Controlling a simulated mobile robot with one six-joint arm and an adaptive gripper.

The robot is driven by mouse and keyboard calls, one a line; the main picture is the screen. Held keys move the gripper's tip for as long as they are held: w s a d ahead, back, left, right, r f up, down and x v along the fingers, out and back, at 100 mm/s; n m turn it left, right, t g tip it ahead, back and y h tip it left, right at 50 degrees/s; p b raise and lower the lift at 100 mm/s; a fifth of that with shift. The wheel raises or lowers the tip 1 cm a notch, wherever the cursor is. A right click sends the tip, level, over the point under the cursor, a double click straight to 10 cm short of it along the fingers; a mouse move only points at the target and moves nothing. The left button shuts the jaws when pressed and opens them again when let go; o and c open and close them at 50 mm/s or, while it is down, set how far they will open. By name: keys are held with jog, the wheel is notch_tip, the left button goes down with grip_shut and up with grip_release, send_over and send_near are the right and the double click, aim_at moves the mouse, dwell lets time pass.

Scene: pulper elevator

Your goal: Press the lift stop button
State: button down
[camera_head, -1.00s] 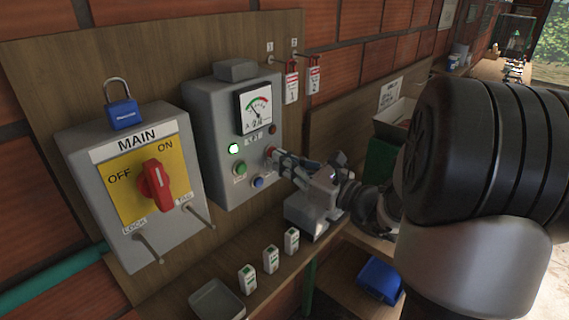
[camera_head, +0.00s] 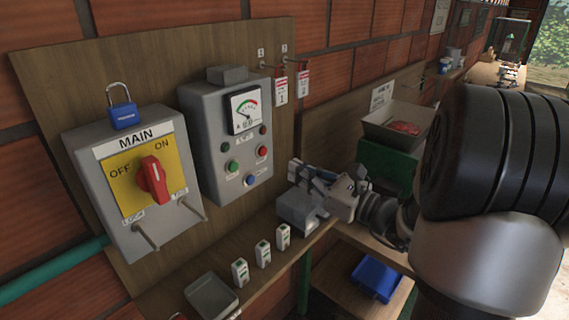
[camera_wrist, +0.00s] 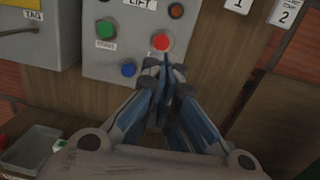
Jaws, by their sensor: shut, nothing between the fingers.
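The lift control box (camera_head: 205,125) is a grey panel on the wooden board, with a gauge (camera_head: 244,109) on top. Its red stop button (camera_head: 262,151) sits right of a green button (camera_head: 233,166), with a blue button (camera_head: 250,181) below. The green lamp (camera_head: 225,147) is dark. My gripper (camera_head: 294,170) is right of the box, shut and empty, apart from the red button. In the wrist view the fingertips (camera_wrist: 164,70) point just below the red button (camera_wrist: 160,42), with nothing hiding it.
The MAIN box (camera_head: 135,180) with its red rotary handle (camera_head: 153,180) and a blue padlock (camera_head: 124,116) is at left. Below, a shelf carries small white-green blocks (camera_head: 263,253) and a grey tray (camera_head: 211,296). A bin (camera_head: 396,128) and a blue box (camera_head: 377,279) are at right.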

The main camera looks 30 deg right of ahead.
jog(key=v, duration=0.5)
jog(key=shift+w+d+f+p, duration=0.1)
jog(key=shift+f+p, duration=0.15)
jog(key=shift+p, duration=0.1)
dwell(0.4)
